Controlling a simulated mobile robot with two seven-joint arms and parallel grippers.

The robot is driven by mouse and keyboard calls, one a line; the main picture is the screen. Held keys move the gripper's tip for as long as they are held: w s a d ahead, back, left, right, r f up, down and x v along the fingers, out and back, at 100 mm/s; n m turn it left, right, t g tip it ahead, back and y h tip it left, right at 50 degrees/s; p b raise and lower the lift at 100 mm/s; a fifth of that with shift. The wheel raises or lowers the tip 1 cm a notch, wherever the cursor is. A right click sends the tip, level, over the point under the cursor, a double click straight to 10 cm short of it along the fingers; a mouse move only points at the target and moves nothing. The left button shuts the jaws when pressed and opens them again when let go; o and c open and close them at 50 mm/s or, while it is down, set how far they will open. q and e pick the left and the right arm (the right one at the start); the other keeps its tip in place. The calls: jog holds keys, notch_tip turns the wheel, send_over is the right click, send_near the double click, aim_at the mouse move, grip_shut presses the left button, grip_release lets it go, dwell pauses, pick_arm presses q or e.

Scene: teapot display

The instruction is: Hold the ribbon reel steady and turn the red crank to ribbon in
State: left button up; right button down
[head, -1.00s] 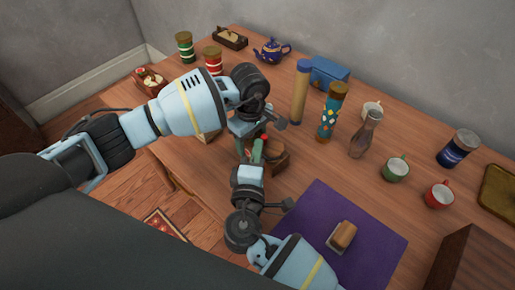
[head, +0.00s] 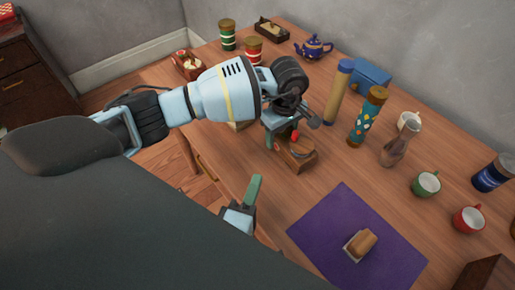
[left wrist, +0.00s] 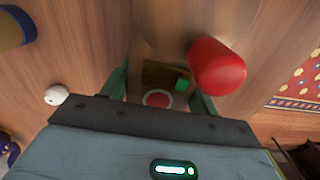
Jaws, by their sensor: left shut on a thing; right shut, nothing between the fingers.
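My right gripper (head: 253,190) is shut and empty, apart from the reel, near the table's front edge.
A purple mat (head: 320,229) bearing a small brown block (head: 361,244) lies right of my right gripper. Bare tabletop lies between reel and mat.

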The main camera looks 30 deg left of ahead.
pick_arm(q)
jog(key=o, duration=1.3)
notch_tip(320, 180, up, 12)
jog(key=shift+s, duration=0.1)
